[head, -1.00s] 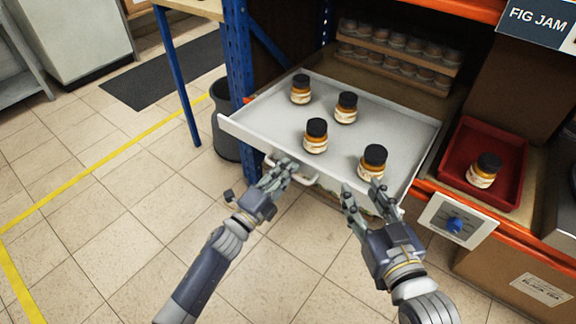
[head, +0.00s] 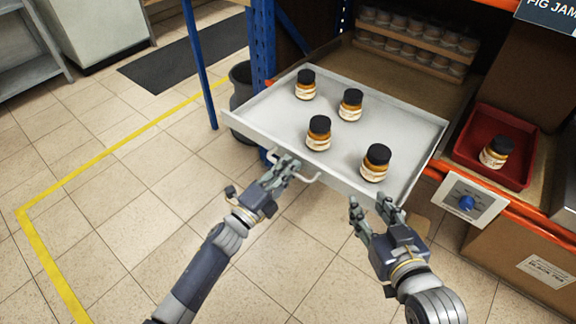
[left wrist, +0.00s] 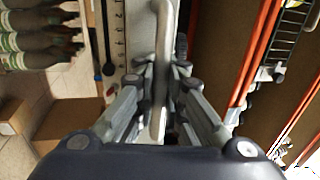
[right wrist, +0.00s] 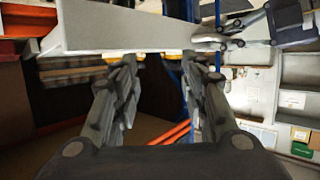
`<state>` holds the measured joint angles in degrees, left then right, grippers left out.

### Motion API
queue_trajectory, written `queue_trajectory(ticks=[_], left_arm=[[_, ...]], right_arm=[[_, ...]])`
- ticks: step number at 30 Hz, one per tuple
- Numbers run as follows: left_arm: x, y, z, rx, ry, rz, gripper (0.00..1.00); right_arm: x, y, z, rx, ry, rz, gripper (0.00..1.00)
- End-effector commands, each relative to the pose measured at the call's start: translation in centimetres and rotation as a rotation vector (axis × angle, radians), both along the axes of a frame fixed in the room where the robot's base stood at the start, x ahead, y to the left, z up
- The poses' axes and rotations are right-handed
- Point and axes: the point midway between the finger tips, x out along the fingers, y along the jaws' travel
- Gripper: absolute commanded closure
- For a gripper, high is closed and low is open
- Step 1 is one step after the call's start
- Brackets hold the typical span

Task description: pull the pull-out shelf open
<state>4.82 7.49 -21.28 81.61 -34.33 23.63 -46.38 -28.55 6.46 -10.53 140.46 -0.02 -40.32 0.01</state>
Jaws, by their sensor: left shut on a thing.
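The pull-out shelf (head: 265,108) is a pale grey tray standing out from the rack, with several dark-lidded amber jars (head: 319,133) upright on it. Its pale bar handle (head: 312,181) is on the front edge. My left gripper (head: 287,167) is shut on this handle; in the left wrist view the handle (left wrist: 161,75) runs between the fingers. My right gripper (head: 372,206) is open and empty, just in front of the shelf's front edge near its right corner. The right wrist view shows its fingers apart, below the shelf front (right wrist: 130,30).
A blue post (head: 263,50) and a dark bin (head: 240,88) are at the left. The tiled floor (head: 150,190) at left is clear.

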Motion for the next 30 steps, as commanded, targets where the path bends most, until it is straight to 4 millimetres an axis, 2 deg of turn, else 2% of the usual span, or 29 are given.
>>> queue_trajectory(ticks=[1, 3, 4, 5, 17, 20, 30], left_arm=[[-0.1, 0.0, -0.3, 0.004, 0.005, 0.0, 1.0], [-0.1, 0.0, -0.3, 0.004, 0.005, 0.0, 0.79], [-0.1, 0.0, -0.3, 0.004, 0.005, 0.0, 0.72], [-0.1, 0.0, -0.3, 0.004, 0.005, 0.0, 0.7], [-0.4, 0.3, -0.2, 0.002, 0.002, 0.0, 0.7], [-1.5, 1.0, -0.6, 0.002, 0.003, 0.0, 0.7], [-7.1, 5.1, -1.9, 0.004, 0.005, 0.0, 0.7]], right_arm=[[0.0, 0.0, 0.0, 0.0, 0.0, 0.0, 0.6], [0.0, 0.0, 0.0, 0.0, 0.0, 0.0, 0.6], [0.0, 0.0, 0.0, 0.0, 0.0, 0.0, 0.6], [0.0, 0.0, 0.0, 0.0, 0.0, 0.0, 0.6], [0.0, 0.0, 0.0, 0.0, -0.001, 0.0, 0.6], [0.0, 0.0, 0.0, 0.0, -0.001, 0.0, 0.6], [0.0, 0.0, 0.0, 0.0, -0.001, 0.0, 0.6]])
